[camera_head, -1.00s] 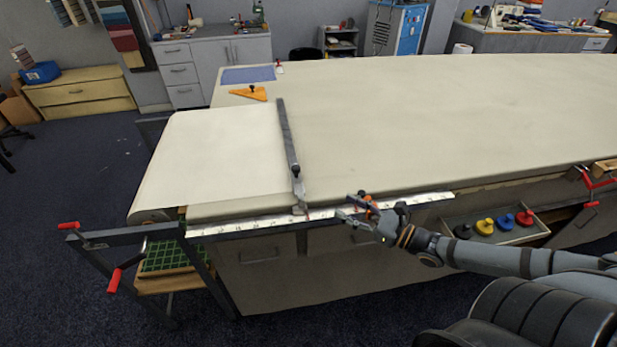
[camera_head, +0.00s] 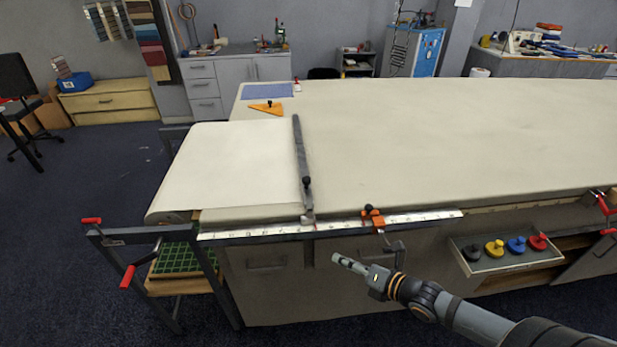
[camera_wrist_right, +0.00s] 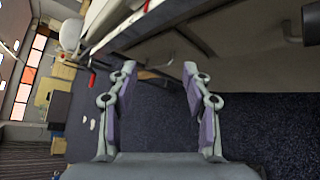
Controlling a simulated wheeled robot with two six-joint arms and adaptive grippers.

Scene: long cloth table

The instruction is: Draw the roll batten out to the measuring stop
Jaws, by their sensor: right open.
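The roll batten (camera_head: 301,150) is a dark grey bar lying across the cloth, at the edge of the white sheet on the left. A black knob stands near its front end, which is close to the white ruler (camera_head: 270,232) on the table's front edge. The measuring stop (camera_head: 373,219) is an orange clamp with a black knob on the ruler, right of the batten and apart from it. My right gripper (camera_head: 369,256) is open and empty, in front of and below the stop. My left gripper is out of view.
A frame with red handles (camera_head: 128,277) stands at the table's left end. A tray (camera_head: 507,262) with several coloured knobbed weights sits under the front edge at right. An orange triangle (camera_head: 266,107) lies at the back left. The cloth right of the batten is clear.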

